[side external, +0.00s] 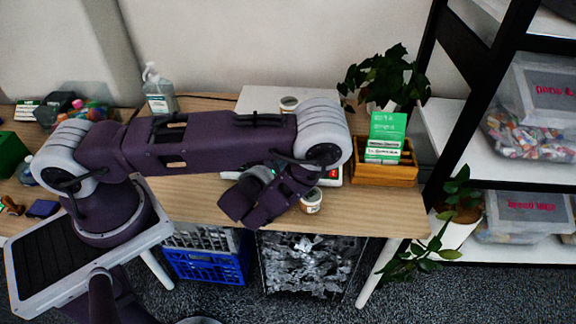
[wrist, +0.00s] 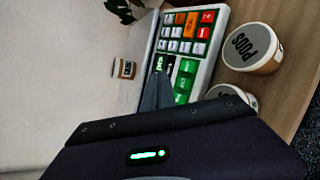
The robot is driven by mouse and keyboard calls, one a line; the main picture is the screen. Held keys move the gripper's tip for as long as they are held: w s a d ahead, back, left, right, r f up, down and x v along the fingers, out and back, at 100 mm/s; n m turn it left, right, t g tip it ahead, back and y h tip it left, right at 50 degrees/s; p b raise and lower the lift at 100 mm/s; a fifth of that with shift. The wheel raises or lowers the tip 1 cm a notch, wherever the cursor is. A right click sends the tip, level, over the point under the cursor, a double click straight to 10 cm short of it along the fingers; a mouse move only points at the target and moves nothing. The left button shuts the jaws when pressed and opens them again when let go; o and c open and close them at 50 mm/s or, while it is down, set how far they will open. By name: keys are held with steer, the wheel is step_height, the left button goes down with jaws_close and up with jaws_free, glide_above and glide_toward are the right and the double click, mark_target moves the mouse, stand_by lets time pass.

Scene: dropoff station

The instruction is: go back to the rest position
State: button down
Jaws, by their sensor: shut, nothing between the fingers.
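My gripper (wrist: 157,82) is shut and empty in the wrist view, its dark fingers together in front of a white device with coloured keys (wrist: 201,48). I cannot tell whether the fingers touch the device. In the side view my arm reaches right across the wooden table (side external: 385,213), with its wrist bent down near the table's front edge. The fingertips are not clear there. The arm hides most of the keyed device.
A round tub marked PODS (wrist: 252,48) stands beside the device, with another tub (wrist: 232,97) close by. A small tub (wrist: 123,69) stands on the other side. A wooden box (side external: 384,172), a potted plant (side external: 385,80) and a pump bottle (side external: 158,92) stand on the table. A black shelf rack (side external: 470,100) rises at right.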

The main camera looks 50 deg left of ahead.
steer(key=s+a+r+n+g+y, duration=0.3)
steer(key=a+r+n+y, duration=0.15)
steer(key=r+n, duration=0.35)
steer(key=s+a+r+n+g+y, duration=0.25)
steer(key=a+r+n, duration=0.25)
steer(key=r+n, duration=0.3)
steer(key=s+a+r+n+g+h, duration=0.1)
steer(key=s+r+n+g, duration=0.5)
steer(key=s+n, duration=0.45)
steer(key=s+d+r+n+h, duration=0.1)
steer(key=s+d+n+h, duration=0.4)
steer(key=s+n, duration=0.2)
steer(key=d+r+n+t+h, duration=0.5)
steer(key=d+r+n+h, duration=0.2)
steer(key=d, duration=0.4)
steer(key=shift+s+d+n, duration=0.4)
steer(key=shift+n, duration=0.25)
